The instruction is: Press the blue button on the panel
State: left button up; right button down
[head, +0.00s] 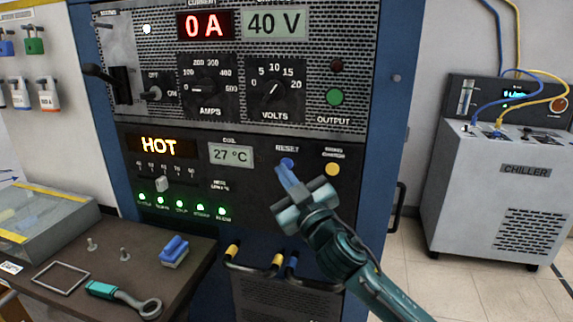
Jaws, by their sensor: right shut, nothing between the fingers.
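The blue button (287,162) is on the dark lower panel (250,187) of the rack, under the label RESET. My right gripper (281,170) comes in from the lower right. Its blue fingers are closed together and hold nothing. The fingertips are just below and left of the button and overlap its lower edge in the picture. I cannot tell whether they touch it. My left gripper is not in view.
A yellow button (332,169) sits right of the blue one. A HOT display (157,147) and a 27 °C display (231,154) are to the left. A bench (75,250) holds tools at lower left. A chiller (500,185) stands right.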

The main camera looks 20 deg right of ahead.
jog(key=shift+w, duration=0.1)
jog(key=shift+w+d, duration=0.2)
jog(key=shift+w, duration=0.1)
jog(key=shift+w+d, duration=0.25)
jog(key=shift+w, duration=0.05)
dwell(0.6)
dwell(0.4)
jog(key=shift+s+a, duration=0.45)
jog(key=shift+s, duration=0.25)
jog(key=shift+s+a+p, duration=0.2)
jog(key=shift+s+a, duration=0.5)
jog(key=shift+s, duration=0.35)
jog(key=shift+s+a+p, duration=0.15)
jog(key=shift+s+a, duration=0.55)
jog(key=shift+s, duration=0.3)
